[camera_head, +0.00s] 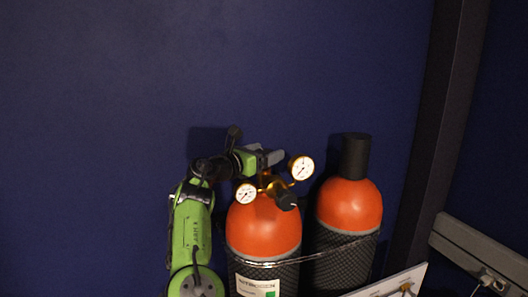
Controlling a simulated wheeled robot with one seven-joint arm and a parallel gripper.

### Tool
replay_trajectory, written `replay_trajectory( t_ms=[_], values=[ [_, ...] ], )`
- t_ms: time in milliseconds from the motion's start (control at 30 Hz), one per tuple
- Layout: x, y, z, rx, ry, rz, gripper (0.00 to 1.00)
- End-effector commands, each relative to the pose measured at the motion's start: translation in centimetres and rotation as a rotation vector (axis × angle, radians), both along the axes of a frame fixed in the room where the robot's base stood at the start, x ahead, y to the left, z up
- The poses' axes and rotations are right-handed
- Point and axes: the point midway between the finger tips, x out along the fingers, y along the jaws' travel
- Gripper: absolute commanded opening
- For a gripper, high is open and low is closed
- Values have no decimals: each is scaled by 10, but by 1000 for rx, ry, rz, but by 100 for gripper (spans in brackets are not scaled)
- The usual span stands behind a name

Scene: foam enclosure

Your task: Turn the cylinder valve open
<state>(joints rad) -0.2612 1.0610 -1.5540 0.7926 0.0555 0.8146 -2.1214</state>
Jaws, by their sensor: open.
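Two gas cylinders with orange tops stand side by side against the dark blue wall. The left cylinder (264,226) has a label reading "NITROGEN" and carries a brass regulator (267,183) with two round gauges and a black knob (287,200). The right cylinder (349,204) has a black cap (356,156) over its top. My green arm comes up from the bottom left. My gripper (272,157) is open just above the regulator, left of the upper gauge (301,168). The left cylinder's valve handle is not clearly visible, and I cannot tell whether the gripper touches anything.
A strap (315,255) runs across both cylinders. A dark post (440,120) stands to the right, with a grey rail (480,251) holding a socket beside it. A white panel (385,287) is at the bottom right. The space above the cylinders is clear.

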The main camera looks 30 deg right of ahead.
Motion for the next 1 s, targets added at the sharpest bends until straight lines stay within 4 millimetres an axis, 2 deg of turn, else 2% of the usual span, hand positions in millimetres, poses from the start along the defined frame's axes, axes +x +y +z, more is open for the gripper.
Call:
replay_trajectory(
  t_ms=[100, 133, 400, 500, 667, 1000],
  values=[
    [0, 0, -1, 0, 0, 0, 82],
    [0, 0, -1, 0, 0, 0, 79],
    [0, 1, 0, -1, -1, 0, 37],
    [0, 1, 0, -2, -1, 0, 26],
    [-1, 0, -2, -2, -4, 30, 26],
    [-2, 0, -1, -7, -8, 229, 26]
  ],
)
